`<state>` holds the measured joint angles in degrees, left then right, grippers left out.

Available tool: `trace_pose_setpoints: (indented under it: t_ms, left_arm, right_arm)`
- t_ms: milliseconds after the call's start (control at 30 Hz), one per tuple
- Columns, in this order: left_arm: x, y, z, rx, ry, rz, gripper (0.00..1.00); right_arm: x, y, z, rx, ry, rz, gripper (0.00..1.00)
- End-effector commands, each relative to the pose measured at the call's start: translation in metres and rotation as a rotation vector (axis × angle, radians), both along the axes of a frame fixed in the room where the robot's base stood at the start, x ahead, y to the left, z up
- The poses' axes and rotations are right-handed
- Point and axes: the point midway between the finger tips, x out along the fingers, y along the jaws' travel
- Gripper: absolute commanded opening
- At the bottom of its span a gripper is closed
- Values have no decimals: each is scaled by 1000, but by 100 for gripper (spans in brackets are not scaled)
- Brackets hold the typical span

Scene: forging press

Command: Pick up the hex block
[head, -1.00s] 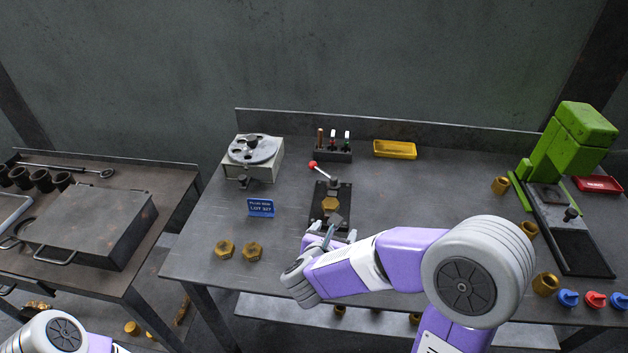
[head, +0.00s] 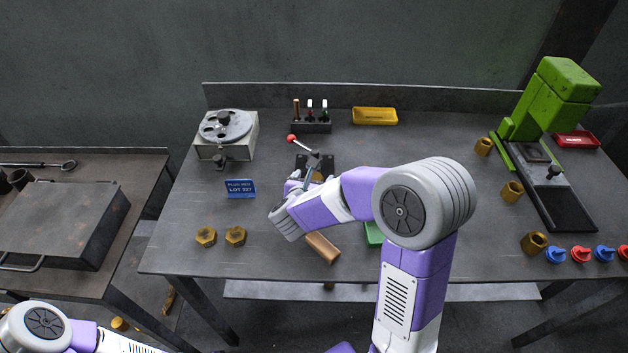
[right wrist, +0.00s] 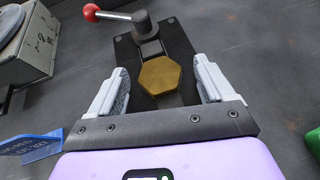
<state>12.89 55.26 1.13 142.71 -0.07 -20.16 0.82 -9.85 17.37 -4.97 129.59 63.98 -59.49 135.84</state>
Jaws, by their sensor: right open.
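The brass-coloured hex block (right wrist: 159,75) sits flat on the black clamp fixture (right wrist: 184,48) in the right wrist view. My right gripper (right wrist: 160,82) is open, with one finger on each side of the block and a visible gap to each. The fingers point towards the fixture. In the head view my right gripper (head: 304,186) is at the fixture (head: 317,160), and my arm and gripper hide most of the block. My left gripper is out of view; only part of my left arm shows at the bottom left.
The fixture's red-knobbed lever (head: 305,145) stands beyond the gripper. A blue lot sign (head: 241,189) and two brass hex pieces (head: 221,236) are to the left. A brown cylinder (head: 322,248) and a green object (head: 373,234) lie near my forearm. A green press (head: 551,98) stands right.

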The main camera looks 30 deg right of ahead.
Motion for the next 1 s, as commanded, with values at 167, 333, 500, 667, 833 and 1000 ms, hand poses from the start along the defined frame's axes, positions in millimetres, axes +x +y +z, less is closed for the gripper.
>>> trace_pose_setpoints:
  t_ms: [167,333,500,667,833,1000]
  left_arm:
    - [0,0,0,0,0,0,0]
    - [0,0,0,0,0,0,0]
    - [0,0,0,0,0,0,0]
    - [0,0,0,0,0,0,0]
    - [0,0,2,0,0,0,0]
    - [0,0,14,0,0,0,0]
  right_arm:
    - [0,0,0,0,0,0,69]
    - [0,0,0,0,0,0,43]
    - [0,0,0,0,0,0,17]
    - [0,0,1,0,-2,0,9]
    - [0,0,6,0,-4,0,9]
    - [0,0,34,0,-7,1,9]
